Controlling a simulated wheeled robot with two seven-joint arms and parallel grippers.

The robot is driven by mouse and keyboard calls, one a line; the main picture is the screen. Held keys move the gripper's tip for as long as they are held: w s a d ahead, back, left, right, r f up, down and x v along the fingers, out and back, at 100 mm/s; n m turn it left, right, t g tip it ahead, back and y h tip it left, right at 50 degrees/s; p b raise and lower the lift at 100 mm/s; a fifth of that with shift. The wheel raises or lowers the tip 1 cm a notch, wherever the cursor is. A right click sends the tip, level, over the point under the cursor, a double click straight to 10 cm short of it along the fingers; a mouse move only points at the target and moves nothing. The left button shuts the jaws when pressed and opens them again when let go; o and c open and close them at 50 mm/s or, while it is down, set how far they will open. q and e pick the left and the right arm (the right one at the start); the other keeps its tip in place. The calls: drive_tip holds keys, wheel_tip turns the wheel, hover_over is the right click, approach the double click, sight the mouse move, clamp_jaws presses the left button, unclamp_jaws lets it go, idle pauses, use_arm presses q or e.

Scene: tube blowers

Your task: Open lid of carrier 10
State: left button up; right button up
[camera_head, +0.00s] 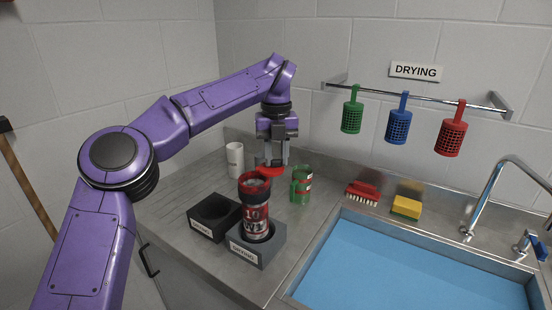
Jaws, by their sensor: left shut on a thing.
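Carrier 10 (257,225), a red and dark canister marked 10, stands upright in a grey block holder (267,252) on the steel counter. Its top shows a red rim with a greyish inside. My left gripper (270,163) points down just above and to the right of that top. It is shut on the red lid (268,172), a flat red disc beside and above the rim. I cannot tell whether the lid still touches the carrier. My right gripper is not in view.
An empty dark holder (205,228) stands left of the carrier. A red brush (363,190), a yellow sponge (407,207) and a blue sink (400,270) lie right. Baskets hang from the rail.

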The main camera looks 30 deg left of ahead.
use_arm(q)
drive_tip(key=shift+w+a+n, duration=0.3)
drive_tip(key=shift+w+n, duration=0.05)
drive_tip(key=shift+n, duration=0.75)
drive_tip(key=o, duration=1.1)
drive_tip(key=shift+c, duration=0.2)
wheel_tip(320, 180, up, 11)
drive_tip(key=p, duration=0.4)
drive_tip(key=shift+f, duration=0.2)
drive_tip(key=shift+w+a, duration=0.1)
